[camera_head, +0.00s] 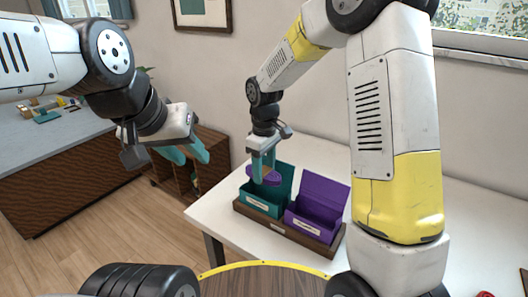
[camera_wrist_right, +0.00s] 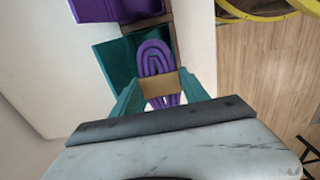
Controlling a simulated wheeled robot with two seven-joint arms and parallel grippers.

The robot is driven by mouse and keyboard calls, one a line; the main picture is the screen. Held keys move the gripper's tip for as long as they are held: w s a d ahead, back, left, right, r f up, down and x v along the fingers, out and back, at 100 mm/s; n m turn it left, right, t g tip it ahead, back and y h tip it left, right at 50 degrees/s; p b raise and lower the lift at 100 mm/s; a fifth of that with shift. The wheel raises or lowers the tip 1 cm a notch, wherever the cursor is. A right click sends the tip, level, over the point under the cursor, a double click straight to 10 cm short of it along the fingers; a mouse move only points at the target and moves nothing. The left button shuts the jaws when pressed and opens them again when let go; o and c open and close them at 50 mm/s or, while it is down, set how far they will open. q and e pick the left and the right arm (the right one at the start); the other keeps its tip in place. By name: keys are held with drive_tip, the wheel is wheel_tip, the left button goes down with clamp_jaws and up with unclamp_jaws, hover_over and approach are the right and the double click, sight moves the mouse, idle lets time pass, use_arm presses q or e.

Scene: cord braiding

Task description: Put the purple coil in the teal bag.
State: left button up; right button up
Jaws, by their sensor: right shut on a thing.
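The purple coil (camera_head: 268,179) is held by my right gripper (camera_head: 263,163), at the mouth of the teal bag (camera_head: 262,204). In the right wrist view the purple coil (camera_wrist_right: 153,56) shows as looped cord with a tan band (camera_wrist_right: 156,83) around it, between the teal fingers. The teal bag (camera_wrist_right: 116,66) lies beyond it there, box-like with its flap up. I cannot tell how far the coil reaches inside. My left gripper (camera_head: 184,154) is open and empty, off to the left, away from the bags.
A purple bag (camera_head: 316,212) stands right beside the teal one, both in a brown wooden tray (camera_head: 288,236) on the white table (camera_head: 213,212). A wooden shelf unit (camera_head: 212,143) and a grey-topped counter (camera_head: 50,137) with small items stand at the left.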

drive_tip(key=shift+f, duration=2.25)
drive_tip(key=o, duration=1.6)
wheel_tip(320, 180, up, 8)
drive_tip(key=shift+f, duration=0.25)
drive_tip(key=shift+m+t, duration=0.4)
drive_tip(key=shift+m, duration=0.5)
drive_tip(key=d+r, duration=0.1)
drive_tip(key=s+d+r, duration=0.1)
drive_tip(key=r, duration=0.1)
drive_tip(key=s+d+r, duration=0.1)
drive_tip(key=r, duration=0.1)
drive_tip(key=shift+d+r, duration=0.15)
drive_tip(key=s+d+r+m+t, duration=0.1)
drive_tip(key=s+d+r+m, duration=0.2)
drive_tip(key=s, duration=0.3)
drive_tip(key=s+d+r+m+t+y, duration=0.1)
drive_tip(key=s+d+r+m+t, duration=0.1)
drive_tip(key=s, duration=0.4)
drive_tip(key=s+d+r+m+t+y, duration=0.1)
drive_tip(key=s+d+r+m+t, duration=0.1)
drive_tip(key=s+d+r, duration=0.3)
drive_tip(key=shift+s+d+r+m, duration=0.1)
drive_tip(key=shift+s+d+m, duration=0.3)
drive_tip(key=shift+m, duration=0.5)
